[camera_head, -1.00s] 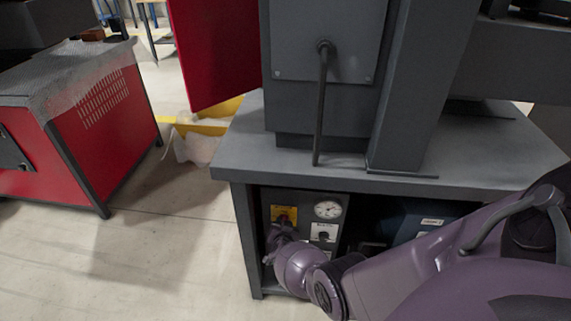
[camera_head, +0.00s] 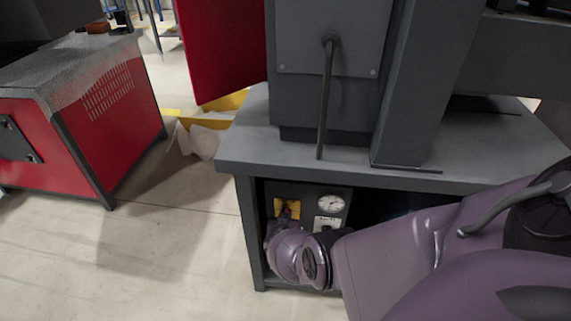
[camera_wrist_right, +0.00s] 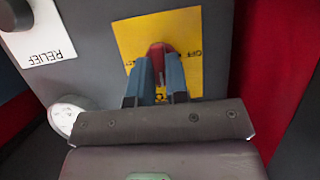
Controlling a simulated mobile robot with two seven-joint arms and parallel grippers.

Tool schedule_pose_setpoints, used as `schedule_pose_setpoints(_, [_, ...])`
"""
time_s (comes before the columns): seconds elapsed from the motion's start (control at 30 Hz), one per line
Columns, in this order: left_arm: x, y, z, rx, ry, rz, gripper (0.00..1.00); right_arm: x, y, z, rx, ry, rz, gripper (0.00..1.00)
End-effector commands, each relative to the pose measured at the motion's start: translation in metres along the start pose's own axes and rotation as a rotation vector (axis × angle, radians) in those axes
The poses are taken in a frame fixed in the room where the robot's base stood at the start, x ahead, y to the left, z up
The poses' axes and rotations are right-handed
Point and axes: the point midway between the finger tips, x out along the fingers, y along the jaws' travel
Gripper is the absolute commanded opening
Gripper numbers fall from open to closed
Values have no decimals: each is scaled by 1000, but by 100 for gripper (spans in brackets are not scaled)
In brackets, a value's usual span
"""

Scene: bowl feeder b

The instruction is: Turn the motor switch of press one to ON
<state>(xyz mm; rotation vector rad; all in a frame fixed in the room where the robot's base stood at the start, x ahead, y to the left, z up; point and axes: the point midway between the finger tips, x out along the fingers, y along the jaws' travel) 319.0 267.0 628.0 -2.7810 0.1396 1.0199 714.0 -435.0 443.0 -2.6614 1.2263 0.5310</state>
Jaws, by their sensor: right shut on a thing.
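The motor switch is a red knob (camera_wrist_right: 158,50) on a yellow plate (camera_wrist_right: 190,25) on a grey panel (camera_wrist_right: 100,70). In the right wrist view the two blue fingers of my right gripper (camera_wrist_right: 158,68) are shut on this knob from either side. The plate's lettering is partly covered, so I cannot read the knob's position. In the head view the yellow plate (camera_head: 289,205) shows low in the bay under the press table, and my right wrist hides most of the gripper and the knob. My left gripper is not in view.
A round gauge (camera_head: 331,204) and a white RELIEF label (camera_wrist_right: 43,40) with a dark knob sit beside the plate. The grey table (camera_head: 235,145) overhangs the bay, and its leg (camera_head: 250,235) stands close left of my wrist. A red cabinet (camera_head: 120,115) stands farther left across open floor.

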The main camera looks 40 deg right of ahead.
Motion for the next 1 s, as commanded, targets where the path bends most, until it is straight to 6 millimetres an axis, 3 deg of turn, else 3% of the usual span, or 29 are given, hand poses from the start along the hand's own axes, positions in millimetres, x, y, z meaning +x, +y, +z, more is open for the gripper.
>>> schedule_pose_setpoints(0.03, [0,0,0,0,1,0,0,6,-2,-11,4,15,-3,0])
schedule_pose_setpoints(0.17, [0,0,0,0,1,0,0,6,-2,-12,5,16,-3,0])
schedule_pose_setpoints(0.2, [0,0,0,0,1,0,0,6,-2,-12,5,16,-3,21])
schedule_pose_setpoints(0.33, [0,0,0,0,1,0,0,6,-1,-12,5,16,-2,40])
schedule_pose_setpoints(1.0, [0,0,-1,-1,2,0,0,2,1,-5,2,7,2,40])
